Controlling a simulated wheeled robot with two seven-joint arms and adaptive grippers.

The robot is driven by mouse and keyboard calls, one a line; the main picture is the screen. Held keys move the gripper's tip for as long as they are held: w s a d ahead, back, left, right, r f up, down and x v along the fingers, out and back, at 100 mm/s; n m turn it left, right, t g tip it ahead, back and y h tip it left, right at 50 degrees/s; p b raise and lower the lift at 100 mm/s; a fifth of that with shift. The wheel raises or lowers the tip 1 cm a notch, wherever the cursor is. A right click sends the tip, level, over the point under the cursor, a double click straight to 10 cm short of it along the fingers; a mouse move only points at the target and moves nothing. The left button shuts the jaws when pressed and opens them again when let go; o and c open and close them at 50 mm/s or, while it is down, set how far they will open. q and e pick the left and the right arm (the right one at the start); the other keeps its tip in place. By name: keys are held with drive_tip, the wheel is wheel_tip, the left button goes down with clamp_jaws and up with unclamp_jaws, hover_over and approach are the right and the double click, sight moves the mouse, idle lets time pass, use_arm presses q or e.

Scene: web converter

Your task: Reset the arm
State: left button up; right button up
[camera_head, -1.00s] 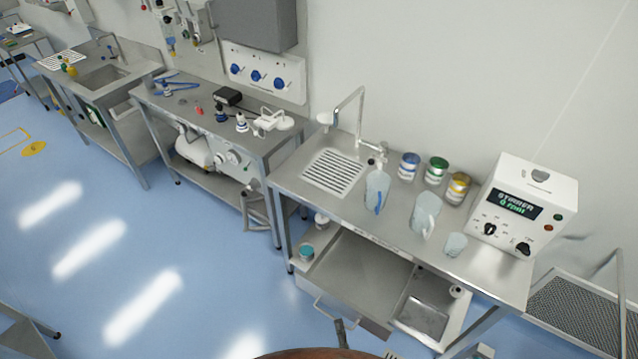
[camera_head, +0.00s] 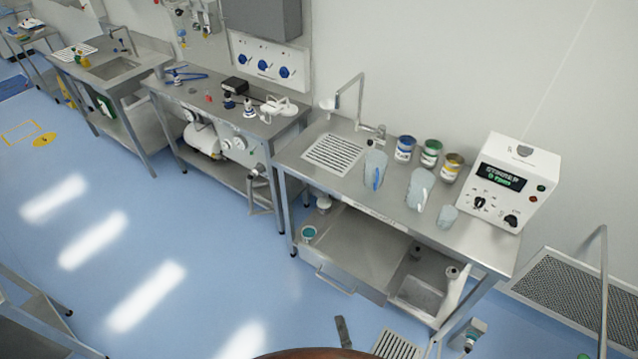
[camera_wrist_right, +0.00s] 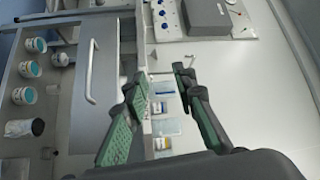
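My right gripper (camera_wrist_right: 160,76) shows in the right wrist view. Its two dark fingers with green pads stand apart, with nothing held between them. Beyond the fingers, at a distance, are paint cans (camera_wrist_right: 158,107) and the clear jugs on the worktop. In the head view I cannot make out either gripper clearly. My left gripper is not in view.
A drawer (camera_head: 345,262) sits below. Other benches stand left; blue floor (camera_head: 200,225) is clear in front.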

drive_tip(key=d+f+n+g+h, duration=0.2)
drive_tip(key=d+f+n+g, duration=0.2)
drive_tip(key=d+n+g, duration=0.85)
drive_tip(key=s+d+r+g+h, duration=0.2)
drive_tip(key=s+d+r+h, duration=0.1)
drive_tip(key=s+d, duration=1.1)
wheel_tip(320, 180, down, 36)
drive_tip(key=g+b, duration=0.2)
drive_tip(key=b, duration=0.4)
use_arm(q)
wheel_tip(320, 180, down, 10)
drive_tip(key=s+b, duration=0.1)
drive_tip(key=b, duration=0.3)
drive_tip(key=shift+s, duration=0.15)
use_arm(e)
drive_tip(key=s+f+n+g, duration=0.1)
drive_tip(key=s+f, duration=1.9)
drive_tip(key=f, duration=0.1)
drive_tip(key=shift+s+d+f, duration=0.15)
drive_tip(key=shift+d+f, duration=0.15)
